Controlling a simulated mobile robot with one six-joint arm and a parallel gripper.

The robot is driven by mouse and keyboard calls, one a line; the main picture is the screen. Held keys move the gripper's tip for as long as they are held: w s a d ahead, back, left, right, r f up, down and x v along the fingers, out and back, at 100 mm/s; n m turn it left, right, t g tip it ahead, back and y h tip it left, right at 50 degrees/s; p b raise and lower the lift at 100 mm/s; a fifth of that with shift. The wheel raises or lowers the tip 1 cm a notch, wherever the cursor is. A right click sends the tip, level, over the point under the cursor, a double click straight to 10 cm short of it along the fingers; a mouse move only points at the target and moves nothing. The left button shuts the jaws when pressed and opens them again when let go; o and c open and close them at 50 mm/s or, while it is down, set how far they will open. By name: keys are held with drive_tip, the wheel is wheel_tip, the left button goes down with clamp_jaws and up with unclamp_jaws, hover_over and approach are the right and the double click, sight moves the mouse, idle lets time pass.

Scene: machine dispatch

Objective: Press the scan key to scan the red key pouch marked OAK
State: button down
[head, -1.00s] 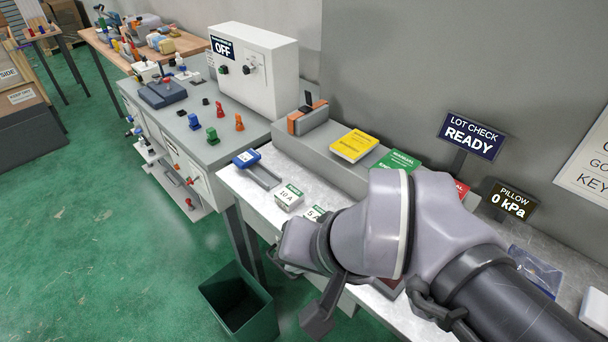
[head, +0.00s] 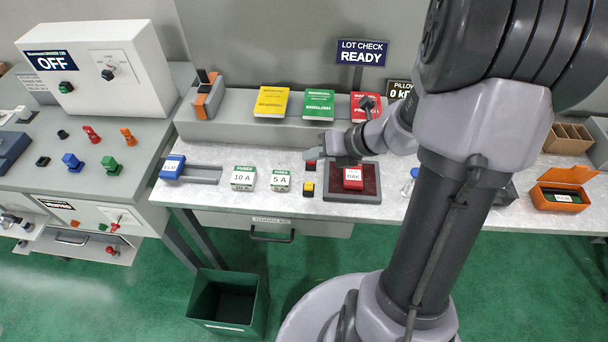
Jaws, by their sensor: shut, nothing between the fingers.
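The red pouch marked OAK (head: 353,178) lies on the dark red pad of a grey-framed plate (head: 340,197) on the worktop. No lettering on either can be read, so I cannot tell which is the scan key. My gripper (head: 312,155) is shut and empty, close above the red key and partly covering it. I cannot tell if it touches. A sign (head: 361,52) behind reads LOT CHECK READY.
Fuse boxes marked 10 A (head: 243,178) and 5 A (head: 281,180) stand left of the keys. Yellow, green and red manuals lie on the raised shelf (head: 232,107) behind. An orange box (head: 560,190) sits at right. A green bin (head: 228,300) stands on the floor.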

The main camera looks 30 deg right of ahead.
sight(312, 187)
wheel_tip(312, 187, down, 9)
drive_tip(key=b, duration=0.8)
drive_tip(key=shift+r, duration=0.1)
idle(1.6)
drive_tip(key=shift+f+b, duration=0.4)
drive_tip(key=shift+b, duration=0.05)
drive_tip(key=shift+f+b, duration=0.4)
drive_tip(key=shift+f, duration=0.15)
idle(0.4)
drive_tip(key=shift+r, duration=0.1)
drive_tip(key=shift+r+p, duration=0.85)
drive_tip(key=shift+p, duration=0.1)
